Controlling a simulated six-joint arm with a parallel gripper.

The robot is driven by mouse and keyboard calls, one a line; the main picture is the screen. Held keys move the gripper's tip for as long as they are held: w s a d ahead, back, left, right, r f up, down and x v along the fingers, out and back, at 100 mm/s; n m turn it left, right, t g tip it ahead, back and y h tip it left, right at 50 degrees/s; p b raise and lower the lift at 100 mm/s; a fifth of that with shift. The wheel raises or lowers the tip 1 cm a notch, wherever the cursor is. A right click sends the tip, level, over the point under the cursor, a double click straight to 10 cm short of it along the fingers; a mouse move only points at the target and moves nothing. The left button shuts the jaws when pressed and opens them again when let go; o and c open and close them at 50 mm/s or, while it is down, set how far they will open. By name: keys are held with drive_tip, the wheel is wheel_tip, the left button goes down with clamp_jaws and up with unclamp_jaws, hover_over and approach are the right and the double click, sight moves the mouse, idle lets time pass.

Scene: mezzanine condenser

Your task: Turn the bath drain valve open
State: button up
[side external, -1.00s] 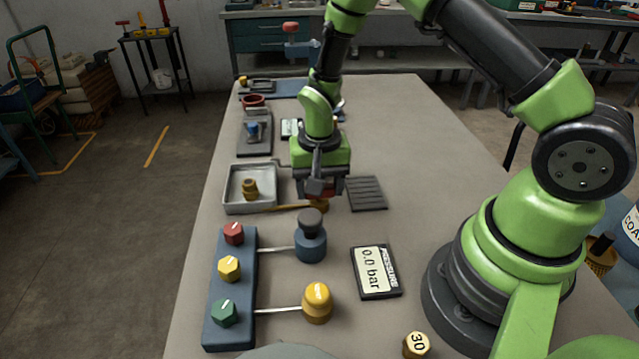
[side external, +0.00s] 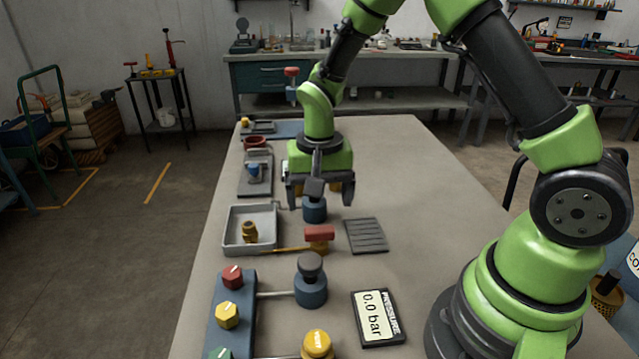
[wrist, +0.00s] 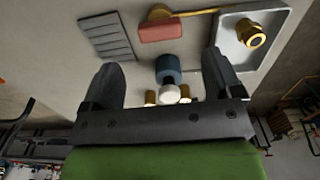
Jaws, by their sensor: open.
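A valve with a flat red handle (side external: 319,234) on a brass body stands beside a pale square tray (side external: 231,241). A thin brass pipe (side external: 287,250) runs from it to the tray; I take it as the bath drain valve. Its handle lies crosswise in the side view and also shows in the wrist view (wrist: 163,31). My gripper (side external: 320,198) is open, raised and behind the red handle, apart from it. A blue valve body with a pale knob (wrist: 168,90) shows between and beyond my fingers (wrist: 162,68) in the wrist view.
A brass fitting (side external: 250,232) sits in the tray. A dark ribbed plate (side external: 366,237) lies right of the valve. In front stand a grey-capped blue valve (side external: 311,280), a yellow knob (side external: 317,344) and a display reading 0.0 bar (side external: 377,317). The right table surface is clear.

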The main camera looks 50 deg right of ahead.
drive_tip(key=shift+r, duration=1.4)
drive_tip(key=s+a+r+n+t, duration=0.1)
drive_tip(key=s+r+n+t, duration=0.3)
drive_tip(key=r, duration=0.8)
drive_tip(key=s+a+r+t+y, duration=0.1)
drive_tip(key=s+r, duration=0.2)
drive_tip(key=s, duration=0.3)
drive_tip(key=s+a+r+t+y, duration=0.1)
drive_tip(key=s+r+t, duration=0.1)
drive_tip(key=s, duration=0.4)
drive_tip(key=shift+s+a+r+n, duration=0.2)
drive_tip(key=shift+s+r+n, duration=0.2)
